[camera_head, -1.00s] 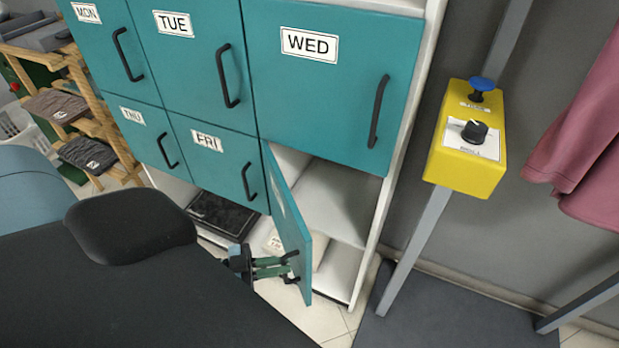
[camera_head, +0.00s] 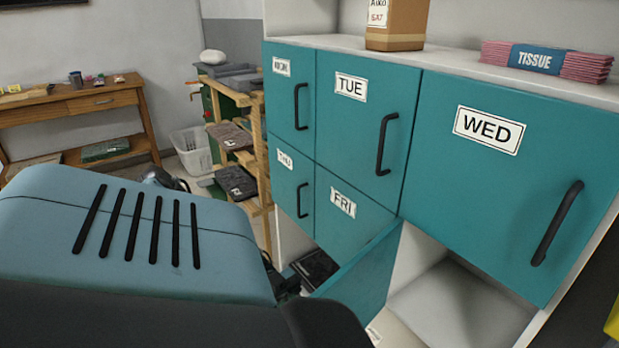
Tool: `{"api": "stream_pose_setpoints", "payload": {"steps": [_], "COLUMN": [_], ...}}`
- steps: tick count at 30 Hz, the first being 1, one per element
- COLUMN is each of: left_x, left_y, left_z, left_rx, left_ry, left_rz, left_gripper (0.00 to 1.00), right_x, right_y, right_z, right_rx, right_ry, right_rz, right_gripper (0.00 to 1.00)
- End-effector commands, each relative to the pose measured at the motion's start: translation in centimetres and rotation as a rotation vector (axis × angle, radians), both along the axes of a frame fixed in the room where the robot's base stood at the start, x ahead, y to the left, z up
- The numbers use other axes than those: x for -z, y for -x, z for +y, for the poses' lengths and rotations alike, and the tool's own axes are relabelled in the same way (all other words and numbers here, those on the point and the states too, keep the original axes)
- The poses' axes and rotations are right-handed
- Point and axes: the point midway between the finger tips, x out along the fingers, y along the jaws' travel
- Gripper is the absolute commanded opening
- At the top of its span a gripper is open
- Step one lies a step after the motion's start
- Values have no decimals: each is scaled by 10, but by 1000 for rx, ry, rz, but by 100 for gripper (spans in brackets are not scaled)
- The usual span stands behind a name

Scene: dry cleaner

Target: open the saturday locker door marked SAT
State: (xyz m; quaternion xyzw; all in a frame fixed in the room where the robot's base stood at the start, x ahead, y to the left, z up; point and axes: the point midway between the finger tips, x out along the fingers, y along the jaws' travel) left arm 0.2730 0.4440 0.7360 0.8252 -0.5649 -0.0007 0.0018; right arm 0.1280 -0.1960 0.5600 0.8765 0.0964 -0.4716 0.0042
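Parts that look like my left gripper (camera_head: 286,286) show, dark and small, by the door's free edge. My own large arm parts cover most of it, so I cannot tell its fingers or any grip. My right gripper is not in view.
The MON (camera_head: 287,97), TUE (camera_head: 360,130), WED (camera_head: 500,190), THU (camera_head: 290,185) and FRI (camera_head: 345,215) doors are shut. A wooden rack (camera_head: 255,130), white basket (camera_head: 190,150) and desk (camera_head: 70,105) stand left. Tissue (camera_head: 545,60) and a box (camera_head: 397,22) top the lockers.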

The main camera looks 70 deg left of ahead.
Motion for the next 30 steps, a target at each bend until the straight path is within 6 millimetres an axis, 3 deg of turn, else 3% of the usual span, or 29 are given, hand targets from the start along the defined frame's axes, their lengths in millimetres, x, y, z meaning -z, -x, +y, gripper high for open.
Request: {"api": "stream_pose_setpoints", "payload": {"steps": [14,15,19,30], "left_x": [0,0,0,1], "left_y": [-2,-2,-2,1], "left_z": [5,5,5,10], "left_rx": [-9,-10,-8,-6], "left_ry": [-5,-5,-4,-4], "left_rz": [-4,-4,-3,-1], "left_gripper": [0,16,32,32], "right_x": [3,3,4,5], "right_y": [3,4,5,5], "right_z": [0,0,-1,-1], "right_rx": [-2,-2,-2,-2], "right_ry": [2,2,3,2], "right_rz": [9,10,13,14], "right_gripper": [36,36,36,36]}}
